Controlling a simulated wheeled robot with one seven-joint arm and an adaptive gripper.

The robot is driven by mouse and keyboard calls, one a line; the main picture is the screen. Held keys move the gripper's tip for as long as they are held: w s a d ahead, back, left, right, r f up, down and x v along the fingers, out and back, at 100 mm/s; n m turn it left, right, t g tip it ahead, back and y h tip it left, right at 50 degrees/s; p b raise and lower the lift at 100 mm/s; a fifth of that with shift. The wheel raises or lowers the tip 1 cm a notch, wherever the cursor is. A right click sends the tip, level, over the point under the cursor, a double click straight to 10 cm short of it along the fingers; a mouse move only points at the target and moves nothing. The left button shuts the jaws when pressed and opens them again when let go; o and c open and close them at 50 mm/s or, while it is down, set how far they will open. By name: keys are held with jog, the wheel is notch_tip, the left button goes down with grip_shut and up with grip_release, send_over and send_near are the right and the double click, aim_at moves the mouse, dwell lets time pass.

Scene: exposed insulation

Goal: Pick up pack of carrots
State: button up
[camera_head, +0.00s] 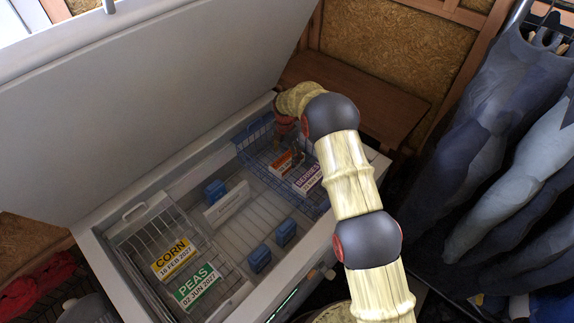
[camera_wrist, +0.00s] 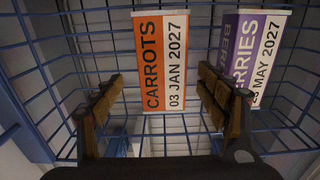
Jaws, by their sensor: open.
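The pack of carrots (camera_wrist: 163,62) shows in the wrist view as an orange and white label reading CARROTS 03 JAN 2027, inside a blue wire basket (camera_wrist: 63,63). In the head view the pack (camera_head: 287,162) lies in the basket (camera_head: 253,140) at the freezer's far right end, partly hidden by my arm. My gripper (camera_wrist: 157,98) is open, its two brown-padded fingers spread to either side of the lower part of the label. I cannot tell how far above the pack they are. In the head view my gripper (camera_head: 298,145) is small and dark over the basket.
A purple and white berries pack (camera_wrist: 258,52) stands close to the right of the carrots. The basket's wire walls surround both. The open freezer (camera_head: 130,228) also holds a corn pack (camera_head: 171,258), a peas pack (camera_head: 197,287) and small blue blocks (camera_head: 260,258). Clothes (camera_head: 500,150) hang at right.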

aim_at(286, 161)
notch_tip(286, 161, down, 5)
jog(key=shift+s+r+b, duration=0.15)
jog(key=shift+r+b, duration=0.05)
jog(key=shift+b, duration=0.6)
jog(key=shift+r, duration=0.1)
jog(key=shift+c, duration=1)
jog(key=c, duration=1.4)
jog(key=shift+c, duration=0.2)
